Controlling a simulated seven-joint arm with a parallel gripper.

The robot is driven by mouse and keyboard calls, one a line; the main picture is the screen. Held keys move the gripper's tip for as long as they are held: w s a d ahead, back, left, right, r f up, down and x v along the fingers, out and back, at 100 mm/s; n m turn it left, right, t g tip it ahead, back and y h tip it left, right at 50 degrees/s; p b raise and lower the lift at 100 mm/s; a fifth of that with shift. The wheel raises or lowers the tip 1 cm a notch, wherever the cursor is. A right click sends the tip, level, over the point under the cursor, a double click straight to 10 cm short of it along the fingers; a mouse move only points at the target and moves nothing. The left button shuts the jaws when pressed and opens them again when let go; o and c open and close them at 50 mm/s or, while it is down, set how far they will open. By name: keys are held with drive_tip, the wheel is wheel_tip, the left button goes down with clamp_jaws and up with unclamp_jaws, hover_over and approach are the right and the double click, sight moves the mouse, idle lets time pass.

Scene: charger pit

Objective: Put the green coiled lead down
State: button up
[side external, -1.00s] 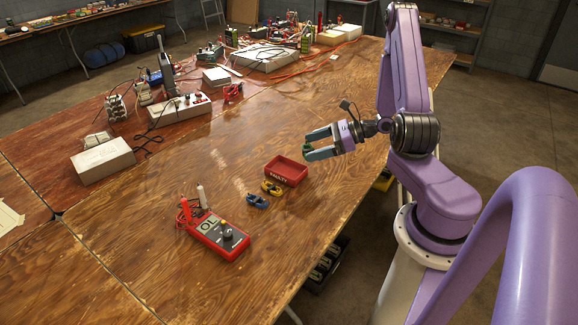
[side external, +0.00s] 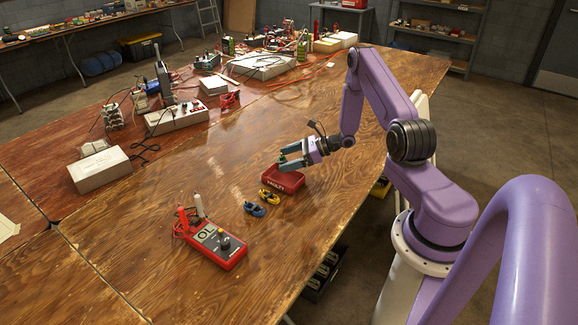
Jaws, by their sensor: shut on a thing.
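My gripper (side external: 285,161) is over the back part of a small red tray (side external: 281,181) on the wooden table. It is shut on the green coiled lead (side external: 282,158), which shows only as a small green bit between the fingertips. Most of the lead is hidden by the fingers. I cannot tell whether the lead touches the tray. The tray has lettering on its front wall that is too small to read clearly here.
A yellow coiled lead (side external: 269,196) lies just left of the tray, and a blue one (side external: 254,210) beside it. A red multimeter (side external: 216,245) with probes lies further front left. A white box (side external: 99,170) and power strip (side external: 177,116) stand at the left. Table right of the tray is clear.

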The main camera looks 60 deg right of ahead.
drive_tip(key=shift+f, duration=1.55)
drive_tip(key=shift+f, duration=0.2)
drive_tip(key=o, duration=0.8)
drive_tip(key=shift+f, duration=0.1)
